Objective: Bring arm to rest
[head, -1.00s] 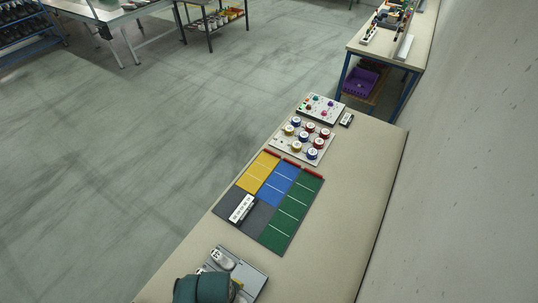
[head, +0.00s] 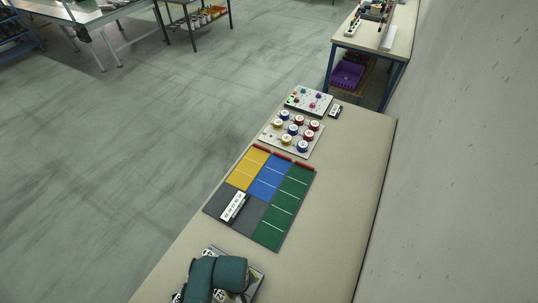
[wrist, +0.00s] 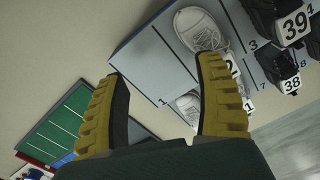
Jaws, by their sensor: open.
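My gripper (wrist: 160,105) shows in the wrist view with its two yellow ridged fingers spread apart and nothing between them. It hangs above the bench beside a grey shoe tray (wrist: 155,55). White shoes (wrist: 200,30) and dark shoes with number tags lie on the tray, just beyond the fingers. In the head view my teal arm covers most of the tray (head: 259,280) at the bottom, and the gripper itself is hidden.
A mat with yellow, blue and green fields (head: 285,205) lies on the bench (head: 345,200). A white number strip (head: 233,207) rests on its grey part. Behind it stand a board of round spools (head: 292,134) and a small panel (head: 309,100). A wall runs along the right.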

